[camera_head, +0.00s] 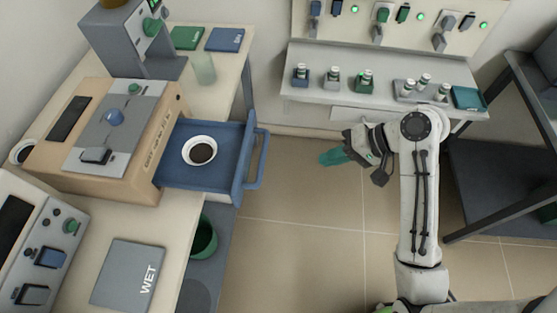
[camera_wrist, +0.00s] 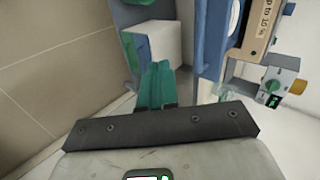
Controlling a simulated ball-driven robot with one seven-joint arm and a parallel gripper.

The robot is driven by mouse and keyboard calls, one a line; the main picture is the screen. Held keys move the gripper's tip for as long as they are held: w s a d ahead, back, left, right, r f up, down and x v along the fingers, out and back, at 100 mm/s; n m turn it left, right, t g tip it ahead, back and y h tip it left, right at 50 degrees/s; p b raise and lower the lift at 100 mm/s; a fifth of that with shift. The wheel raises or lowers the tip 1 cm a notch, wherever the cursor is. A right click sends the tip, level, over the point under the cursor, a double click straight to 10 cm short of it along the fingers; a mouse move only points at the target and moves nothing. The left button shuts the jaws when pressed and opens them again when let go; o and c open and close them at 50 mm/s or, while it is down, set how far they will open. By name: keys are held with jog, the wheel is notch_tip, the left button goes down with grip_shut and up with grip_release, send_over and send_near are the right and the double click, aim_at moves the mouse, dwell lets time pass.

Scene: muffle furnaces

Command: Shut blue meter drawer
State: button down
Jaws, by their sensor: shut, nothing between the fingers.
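The blue drawer (camera_head: 232,148) is pulled out from the front of the beige meter (camera_head: 100,140) on the left bench. Its handle (camera_head: 262,158) faces right, into the room. A white bowl (camera_head: 200,151) with dark contents sits in the drawer. My gripper (camera_head: 325,158) has teal fingers, shut and empty, to the right of the handle and clear of it. In the wrist view, the shut fingertips (camera_wrist: 156,70) point up the picture; a blue part, apparently the drawer (camera_wrist: 208,40), and the beige meter (camera_wrist: 258,35) are to their right.
A grey WET mat (camera_head: 128,274) lies on the front bench. A green bin (camera_head: 204,238) stands below the bench edge. A wall shelf (camera_head: 385,78) with small bottles is at the back. A dark rack (camera_head: 500,170) is at right. Floor between drawer and arm is clear.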

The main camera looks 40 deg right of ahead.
jog(key=w+a+f, duration=0.3)
jog(key=w+a, duration=0.4)
jog(key=w, duration=0.2)
jog(key=shift+w+a+f+m+t+y, duration=0.25)
jog(key=shift+a+m+t+y, duration=0.05)
jog(key=shift+a+t+y, duration=0.1)
jog(key=w+a+p, duration=0.2)
jog(key=w+a, duration=1.1)
jog(key=shift+w+a, duration=0.1)
jog(key=shift+w, duration=0.1)
jog(key=shift+w+a+r, duration=0.1)
jog(key=shift+a, duration=0.05)
